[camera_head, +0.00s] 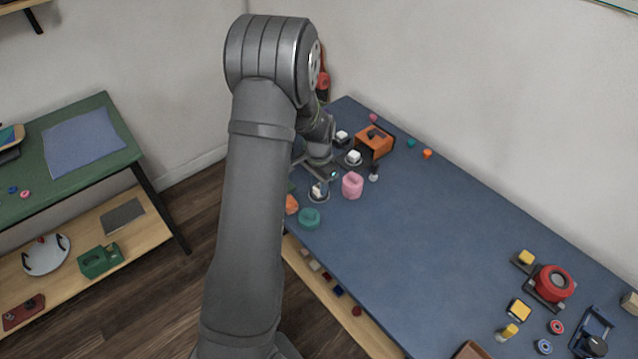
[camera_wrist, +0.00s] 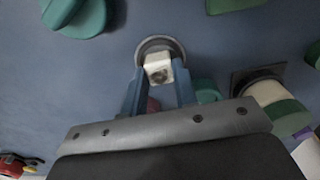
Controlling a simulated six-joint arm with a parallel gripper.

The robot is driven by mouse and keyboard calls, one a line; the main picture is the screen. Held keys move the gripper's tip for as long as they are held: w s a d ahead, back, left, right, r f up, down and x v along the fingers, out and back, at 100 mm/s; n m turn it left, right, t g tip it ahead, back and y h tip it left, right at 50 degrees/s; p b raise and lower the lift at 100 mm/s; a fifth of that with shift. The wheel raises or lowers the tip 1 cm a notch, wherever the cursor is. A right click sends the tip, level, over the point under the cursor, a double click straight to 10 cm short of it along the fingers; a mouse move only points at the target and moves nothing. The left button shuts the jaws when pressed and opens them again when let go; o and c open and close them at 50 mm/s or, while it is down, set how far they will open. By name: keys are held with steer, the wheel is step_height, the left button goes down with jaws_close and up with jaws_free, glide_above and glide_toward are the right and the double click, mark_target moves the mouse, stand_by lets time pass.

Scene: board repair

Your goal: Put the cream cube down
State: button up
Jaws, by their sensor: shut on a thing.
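The cream cube (camera_wrist: 158,68) is between the blue fingertips of my gripper (camera_wrist: 160,80) in the wrist view, and the jaws are shut on it. In the head view the cube (camera_head: 317,189) shows small and pale just below my gripper (camera_head: 319,182). A round grey dish (camera_wrist: 179,44) lies behind the cube in the wrist view; its rim surrounds the cube's far side. In the head view the dish (camera_head: 319,200) is under the cube. I cannot tell whether the cube touches the dish. The fingers hide the cube's near sides.
A teal round piece (camera_head: 309,219) and an orange piece (camera_head: 291,204) lie nearer the table edge. The blue tabletop (camera_head: 440,220) is clear mid-right.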

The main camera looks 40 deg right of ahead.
steer(key=shift+f, duration=0.15)
steer(key=o, duration=0.9)
step_height(320, 180, up, 12)
steer(key=shift+r, duration=0.15)
step_height(320, 180, down, 12)
steer(key=shift+r, duration=1.45)
